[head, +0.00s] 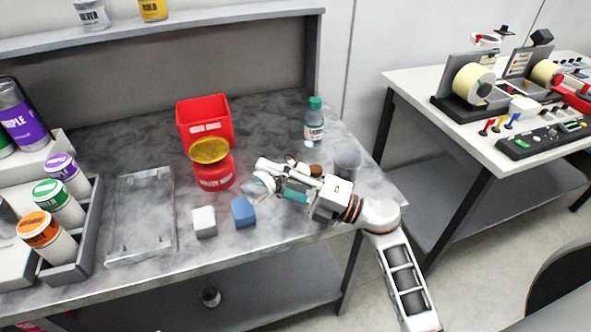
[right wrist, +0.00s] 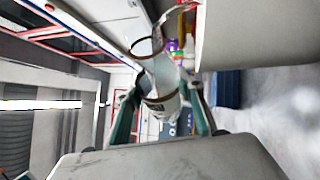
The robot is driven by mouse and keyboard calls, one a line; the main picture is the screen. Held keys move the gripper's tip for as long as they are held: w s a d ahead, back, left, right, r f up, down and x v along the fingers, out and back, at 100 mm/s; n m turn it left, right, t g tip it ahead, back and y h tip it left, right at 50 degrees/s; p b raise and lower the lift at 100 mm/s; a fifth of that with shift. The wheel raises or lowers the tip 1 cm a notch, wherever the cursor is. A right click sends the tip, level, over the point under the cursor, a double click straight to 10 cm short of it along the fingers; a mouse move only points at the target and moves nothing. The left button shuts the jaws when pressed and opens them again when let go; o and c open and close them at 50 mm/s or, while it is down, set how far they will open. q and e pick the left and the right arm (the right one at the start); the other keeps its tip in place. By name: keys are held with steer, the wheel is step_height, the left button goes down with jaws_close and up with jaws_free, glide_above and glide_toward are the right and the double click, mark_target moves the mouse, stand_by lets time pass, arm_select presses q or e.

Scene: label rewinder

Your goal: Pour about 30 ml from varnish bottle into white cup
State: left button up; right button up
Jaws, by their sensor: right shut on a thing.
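My right gripper (head: 279,188) is shut on a clear container (head: 261,184), held above the front right of the bench. In the right wrist view, the container (right wrist: 160,82) is see-through, with a label band whose text I cannot read, and sits tilted between the teal fingers (right wrist: 164,112). I cannot tell if it is the varnish bottle. A clear bottle with a green cap (head: 315,122) stands upright behind the gripper; its label is too small to read. I cannot make out a white cup for sure. My left gripper is not in view.
A red can (head: 213,172) with a gold top stands before a red bin (head: 204,118). A white block (head: 204,222) and a blue block (head: 243,212) lie near the front edge. A clear tray (head: 141,215) is left.

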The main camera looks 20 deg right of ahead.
steer(key=shift+s+a, duration=0.15)
steer(key=shift+s, duration=0.05)
steer(key=shift+s+a, duration=0.3)
steer(key=shift+a, duration=0.05)
steer(key=shift+s+a+r, duration=0.1)
stand_by(0.8)
stand_by(0.5)
